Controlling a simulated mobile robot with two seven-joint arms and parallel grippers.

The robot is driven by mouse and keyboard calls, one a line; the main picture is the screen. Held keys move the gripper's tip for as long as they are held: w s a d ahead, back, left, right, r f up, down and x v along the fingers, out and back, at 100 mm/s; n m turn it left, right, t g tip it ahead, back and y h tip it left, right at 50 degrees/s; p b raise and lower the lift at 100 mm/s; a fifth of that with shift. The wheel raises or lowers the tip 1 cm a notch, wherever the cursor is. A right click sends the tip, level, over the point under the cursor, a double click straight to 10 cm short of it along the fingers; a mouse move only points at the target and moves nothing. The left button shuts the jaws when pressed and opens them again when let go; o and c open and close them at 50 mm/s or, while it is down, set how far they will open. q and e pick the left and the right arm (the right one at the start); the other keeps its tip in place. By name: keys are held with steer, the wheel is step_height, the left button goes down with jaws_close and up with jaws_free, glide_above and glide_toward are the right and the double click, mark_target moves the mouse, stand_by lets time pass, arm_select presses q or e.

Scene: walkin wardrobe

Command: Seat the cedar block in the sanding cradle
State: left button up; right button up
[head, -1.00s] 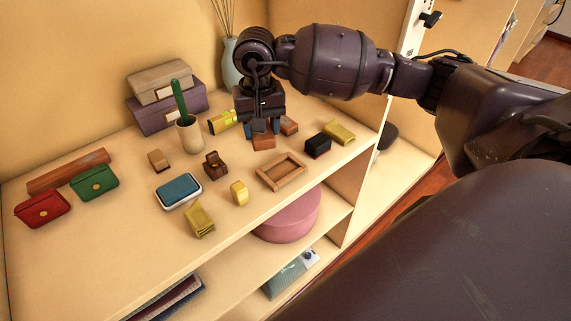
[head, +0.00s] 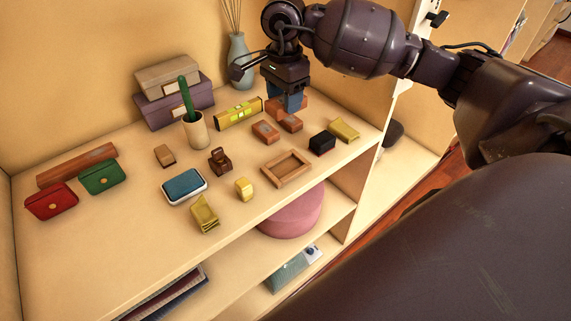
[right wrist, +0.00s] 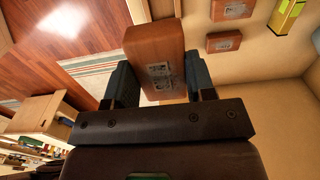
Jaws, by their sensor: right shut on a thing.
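My right gripper (head: 290,104) is at the back right of the shelf top, shut on a reddish-brown cedar block (head: 303,104). In the right wrist view the held block (right wrist: 155,45) sits lengthwise between both fingers, with a grey label on its face. Two similar reddish blocks, one (head: 265,132) and another (head: 291,122), lie on the shelf just in front of the gripper. The sanding cradle, seemingly the open wooden frame (head: 297,176), lies empty near the front edge, nearer than the gripper. My left gripper is not in view.
A yellow level (head: 239,112) lies left of the gripper, near a grey vase (head: 240,70). A black block (head: 322,143) and a folded yellow cloth (head: 344,130) are right of the frame. A small yellow block (head: 244,189) and a blue-topped tin (head: 184,186) are left of it.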

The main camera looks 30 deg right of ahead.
mark_target(285, 169)
step_height(285, 169, down, 19)
steer(key=shift+f+p, duration=0.1)
steer(key=shift+p, duration=0.7)
steer(key=shift+f, duration=0.1)
steer(key=shift+f, duration=0.1)
steer(key=o, duration=1)
steer(key=shift+c, duration=0.2)
step_height(285, 169, up, 12)
steer(key=b, duration=0.1)
steer(key=shift+r, duration=0.25)
